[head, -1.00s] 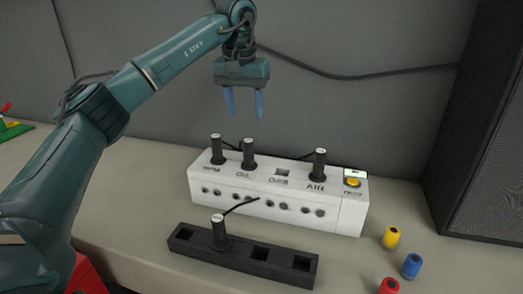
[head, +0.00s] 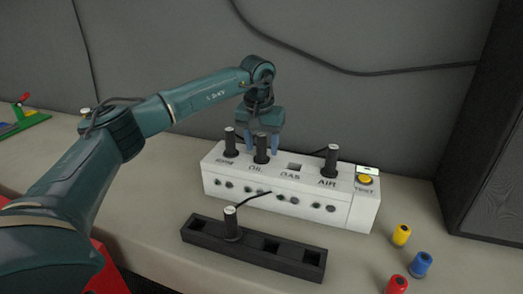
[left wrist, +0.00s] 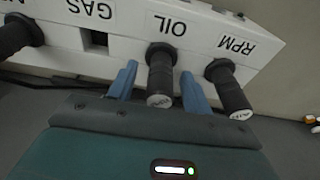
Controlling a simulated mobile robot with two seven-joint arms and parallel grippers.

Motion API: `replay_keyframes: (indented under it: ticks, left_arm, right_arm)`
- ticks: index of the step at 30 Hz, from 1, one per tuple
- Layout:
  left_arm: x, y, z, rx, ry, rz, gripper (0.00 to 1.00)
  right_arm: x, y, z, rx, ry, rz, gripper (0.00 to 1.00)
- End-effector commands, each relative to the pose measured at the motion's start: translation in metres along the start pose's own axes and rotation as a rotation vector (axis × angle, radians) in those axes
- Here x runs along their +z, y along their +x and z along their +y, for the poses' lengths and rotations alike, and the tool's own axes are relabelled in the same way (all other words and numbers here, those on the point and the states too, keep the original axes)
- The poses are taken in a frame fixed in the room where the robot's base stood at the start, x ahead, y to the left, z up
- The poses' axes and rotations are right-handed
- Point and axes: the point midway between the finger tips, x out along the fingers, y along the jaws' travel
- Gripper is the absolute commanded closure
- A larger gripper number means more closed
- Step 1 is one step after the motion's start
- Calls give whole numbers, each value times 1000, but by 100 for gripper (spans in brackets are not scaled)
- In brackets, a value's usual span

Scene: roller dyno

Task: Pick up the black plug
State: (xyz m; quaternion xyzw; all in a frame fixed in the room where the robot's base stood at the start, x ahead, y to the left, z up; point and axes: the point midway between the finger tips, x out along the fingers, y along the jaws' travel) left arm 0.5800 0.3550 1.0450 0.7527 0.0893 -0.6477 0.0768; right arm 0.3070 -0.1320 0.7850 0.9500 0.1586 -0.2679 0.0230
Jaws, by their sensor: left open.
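Black plugs stand upright in the white box (head: 285,200): one at RPM (head: 231,143), one at OIL (head: 262,150) and one at AIR (head: 331,160). The GAS socket (head: 294,166) is empty. Another black plug (head: 231,224) stands in the black rack (head: 290,262), with a thin cable. My left gripper (head: 262,146) is open at the OIL plug, pointing down. In the left wrist view its blue fingers (left wrist: 160,82) are on either side of the OIL plug (left wrist: 161,75); contact cannot be told. The RPM plug (left wrist: 229,90) is just outside one finger.
A yellow button (head: 365,180) is at the box's right end. Yellow (head: 401,235), blue (head: 420,264) and red (head: 397,285) cylinders stand on the table at the right. A dark cabinet (head: 490,150) is at the far right. The grey wall is behind the box.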

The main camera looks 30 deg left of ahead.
Motion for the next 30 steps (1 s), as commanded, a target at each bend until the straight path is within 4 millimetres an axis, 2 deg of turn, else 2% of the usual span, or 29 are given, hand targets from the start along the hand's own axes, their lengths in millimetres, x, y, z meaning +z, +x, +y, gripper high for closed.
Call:
replay_keyframes:
  ticks: [8,26,30]
  left_arm:
    - [0,4,0,0,1,0,50]
    - [0,4,0,0,0,0,99]
    - [0,4,0,1,0,0,100]
  right_arm:
    - [1,1,1,5,3,-2,64]
    - [-2,0,0,0,3,3,64]
    - [-2,0,-1,-1,3,3,64]
